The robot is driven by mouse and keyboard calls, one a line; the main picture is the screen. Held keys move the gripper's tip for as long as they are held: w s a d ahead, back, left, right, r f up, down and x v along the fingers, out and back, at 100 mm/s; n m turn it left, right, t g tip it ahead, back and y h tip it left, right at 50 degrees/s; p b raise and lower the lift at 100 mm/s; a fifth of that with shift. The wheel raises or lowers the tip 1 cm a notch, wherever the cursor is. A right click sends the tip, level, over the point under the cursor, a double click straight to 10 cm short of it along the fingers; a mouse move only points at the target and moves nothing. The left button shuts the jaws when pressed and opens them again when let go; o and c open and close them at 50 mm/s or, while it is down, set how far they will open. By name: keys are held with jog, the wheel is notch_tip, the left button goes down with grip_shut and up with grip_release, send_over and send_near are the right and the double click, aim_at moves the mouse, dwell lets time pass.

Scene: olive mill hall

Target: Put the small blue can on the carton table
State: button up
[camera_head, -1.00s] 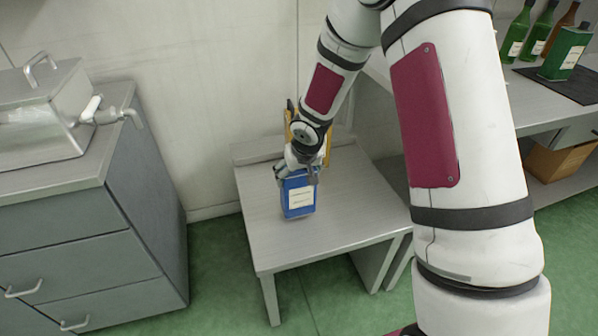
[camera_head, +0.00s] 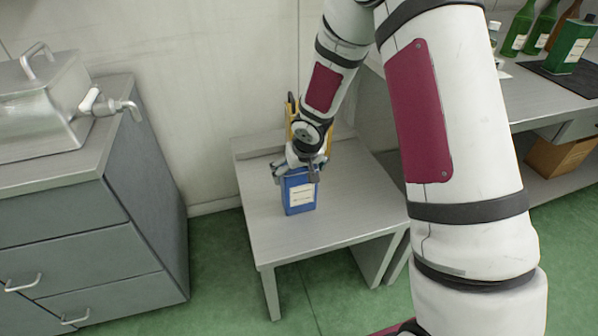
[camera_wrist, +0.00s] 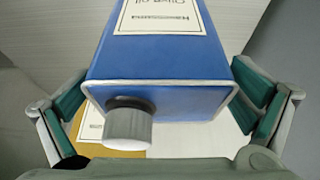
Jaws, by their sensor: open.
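The small blue can (camera_head: 299,194) stands upright on a low grey table (camera_head: 330,222). It has a pale label on its front. In the wrist view the blue can (camera_wrist: 170,55) fills the middle, with its grey cap (camera_wrist: 128,125) towards me. My gripper (camera_head: 297,172) is at the can's top, coming down from above. Its two fingers (camera_wrist: 160,100) are spread, one on each side of the can, and the jaws are open. A yellow-orange thing (camera_head: 325,140) stands behind my gripper on the same table, mostly hidden by my arm.
A grey drawer cabinet (camera_head: 85,230) with a steel tank (camera_head: 45,110) stands on the left. A bench (camera_head: 550,98) on the right holds green bottles (camera_head: 518,30) and a green can (camera_head: 570,45). A cardboard carton (camera_head: 560,155) sits beneath it. The table's front is clear.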

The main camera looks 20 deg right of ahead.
jog(key=shift+r, duration=0.15)
jog(key=s+d+r+g+h+p, duration=0.1)
jog(key=s+d+r+p, duration=0.1)
jog(key=s+r, duration=0.9)
jog(key=s+d+r+h+p, duration=0.2)
jog(key=s+r, duration=0.6)
jog(key=r, duration=0.7)
jog(key=s+a+r+g+y, duration=0.1)
jog(key=s+a+r, duration=0.1)
jog(key=s, duration=0.9)
jog(key=s+a+r+y, duration=0.2)
jog(key=s, duration=0.9)
jog(key=shift+s+r+g, duration=0.15)
jog(key=shift+s+g, duration=0.15)
jog(key=shift+g, duration=0.1)
jog(key=shift+r, duration=0.15)
